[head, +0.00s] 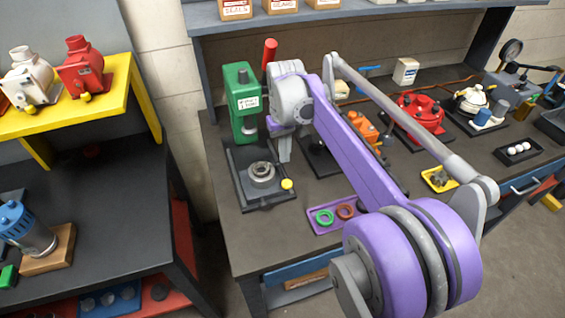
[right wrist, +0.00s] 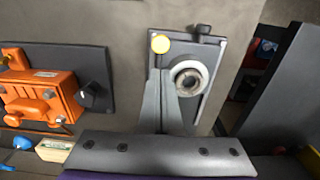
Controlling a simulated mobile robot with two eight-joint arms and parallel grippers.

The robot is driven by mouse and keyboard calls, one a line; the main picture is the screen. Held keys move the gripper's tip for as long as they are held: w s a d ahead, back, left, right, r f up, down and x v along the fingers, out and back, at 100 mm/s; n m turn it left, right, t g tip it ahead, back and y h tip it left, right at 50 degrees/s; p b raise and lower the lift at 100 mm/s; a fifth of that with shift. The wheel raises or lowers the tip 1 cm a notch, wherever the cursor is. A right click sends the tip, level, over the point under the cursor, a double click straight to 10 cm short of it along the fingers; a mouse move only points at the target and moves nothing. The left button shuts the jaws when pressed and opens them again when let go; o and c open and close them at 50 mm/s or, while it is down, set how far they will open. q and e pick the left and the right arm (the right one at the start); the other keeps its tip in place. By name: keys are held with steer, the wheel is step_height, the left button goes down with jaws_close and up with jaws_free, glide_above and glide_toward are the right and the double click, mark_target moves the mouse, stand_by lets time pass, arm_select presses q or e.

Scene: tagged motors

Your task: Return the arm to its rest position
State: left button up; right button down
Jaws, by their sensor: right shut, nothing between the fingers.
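My right arm, purple and grey, reaches across the workbench from the lower right in the head view. Its gripper (head: 284,155) points down beside the green press (head: 243,100), just right of the press column and above the bench. In the right wrist view the gripper's grey fingers (right wrist: 160,75) are together with nothing between them. They show beside the press's dark base plate (right wrist: 205,50), which bears a metal ring (right wrist: 188,78) and a yellow knob (right wrist: 160,43). Whether the fingers touch the plate cannot be told. My left gripper is in neither view.
The red press handle (head: 269,52) stands close to my right wrist. An orange motor (head: 362,128), a red motor (head: 418,112) and a purple tray (head: 325,229) with rings are near the arm. A shelf (head: 340,17) hangs behind. A yellow stand (head: 118,95) is at left.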

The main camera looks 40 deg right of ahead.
steer(key=shift+s+f, duration=0.1)
stand_by(0.3)
steer(key=shift+s+a, duration=0.1)
steer(key=shift+a, duration=0.2)
steer(key=s+a+f+n+t, duration=0.1)
steer(key=s+a+f+t, duration=0.1)
steer(key=s+a, duration=0.3)
steer(key=s+a+f+n+t, duration=0.1)
steer(key=s+a+f, duration=0.4)
steer(key=a, duration=0.1)
steer(key=s+a+f+n+t, duration=0.1)
steer(key=s+a+f+t, duration=0.1)
steer(key=s+a+f, duration=0.2)
steer(key=shift+s+a+n+t, duration=0.3)
steer(key=shift+s+a, duration=0.5)
